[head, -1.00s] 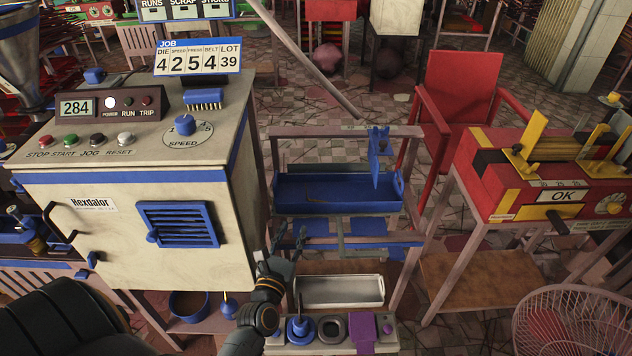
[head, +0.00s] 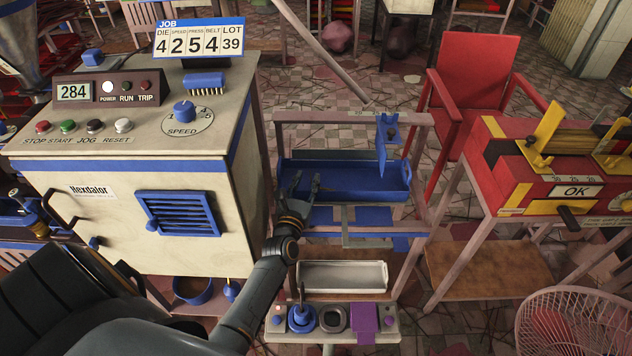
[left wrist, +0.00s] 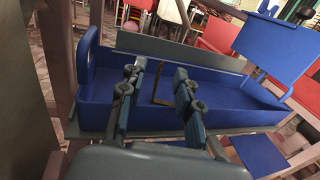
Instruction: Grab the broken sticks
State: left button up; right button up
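The blue tray (head: 350,190) sits in the pale frame right of the extruder cabinet, and it fills the middle of the left wrist view (left wrist: 235,112). A thin, dark and tan bent piece (left wrist: 162,90), which looks like broken stick, shows inside the tray between my fingers in that view. I cannot tell whether it is one stick or more. My left gripper (head: 305,184) is open at the tray's left front, with its fingers (left wrist: 157,75) apart over the near wall and pointing inward. Nothing is held. My right gripper is not in view.
The cream extruder cabinet (head: 120,210) stands close on the left of my arm. A blue hanging plate (head: 382,145) rises over the tray's right part. A white tray (head: 343,277) and a control strip (head: 362,322) lie below. A red-yellow bench (head: 560,170) stands right.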

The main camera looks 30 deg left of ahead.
aim_at(310, 174)
pick_arm(q)
jog(key=x, duration=0.4)
jog(key=shift+f, duration=0.1)
grip_shut()
